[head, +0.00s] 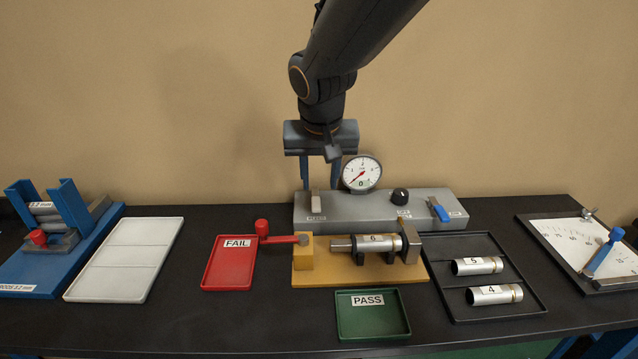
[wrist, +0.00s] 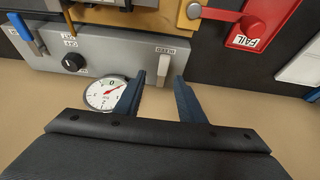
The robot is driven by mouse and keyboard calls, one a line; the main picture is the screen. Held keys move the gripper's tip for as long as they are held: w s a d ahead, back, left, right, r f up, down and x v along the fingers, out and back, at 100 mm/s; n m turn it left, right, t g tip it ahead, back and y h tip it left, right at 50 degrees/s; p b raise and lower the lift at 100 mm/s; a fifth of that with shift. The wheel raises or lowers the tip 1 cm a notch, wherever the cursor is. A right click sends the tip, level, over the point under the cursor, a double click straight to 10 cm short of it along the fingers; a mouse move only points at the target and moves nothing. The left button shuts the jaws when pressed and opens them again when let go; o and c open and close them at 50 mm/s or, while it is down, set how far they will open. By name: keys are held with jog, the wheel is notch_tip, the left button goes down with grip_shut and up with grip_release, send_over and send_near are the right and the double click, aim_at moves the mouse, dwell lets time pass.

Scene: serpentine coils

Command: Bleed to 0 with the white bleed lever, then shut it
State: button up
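The white bleed lever (head: 316,202) stands upright at the left end of the grey valve block. In the wrist view the lever (wrist: 163,67) shows between and just beyond my fingertips, under its BLEED label. My gripper (head: 320,187) is open and empty, behind and above the lever; its blue fingers (wrist: 161,78) stand apart on either side. No contact shows. The round gauge (head: 361,173) stands behind the block, just right of my gripper. Its red needle points to the lower left, and a green 0 shows low on the dial. The wrist view also shows the gauge (wrist: 106,93).
The block carries a black knob (head: 400,195) and a blue lever (head: 438,210). In front, a yellow fixture (head: 310,274) holds cylinder 6 (head: 377,243). Around it are the red FAIL tray (head: 215,278), green PASS tray (head: 372,325) and dark tray (head: 455,305) with cylinders 5 and 4.

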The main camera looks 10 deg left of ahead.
aim_at(316, 201)
jog(key=shift+w+a+p+x, duration=0.15)
jog(key=shift+p+x, duration=0.4)
jog(key=shift+x, duration=1.35)
jog(key=shift+w+a+p+x, duration=0.1)
jog(key=shift+a+p+x, duration=0.3)
jog(key=shift+x, duration=1.55)
jog(key=shift+d+r, duration=0.15)
jog(key=shift+r, duration=0.05)
grip_shut()
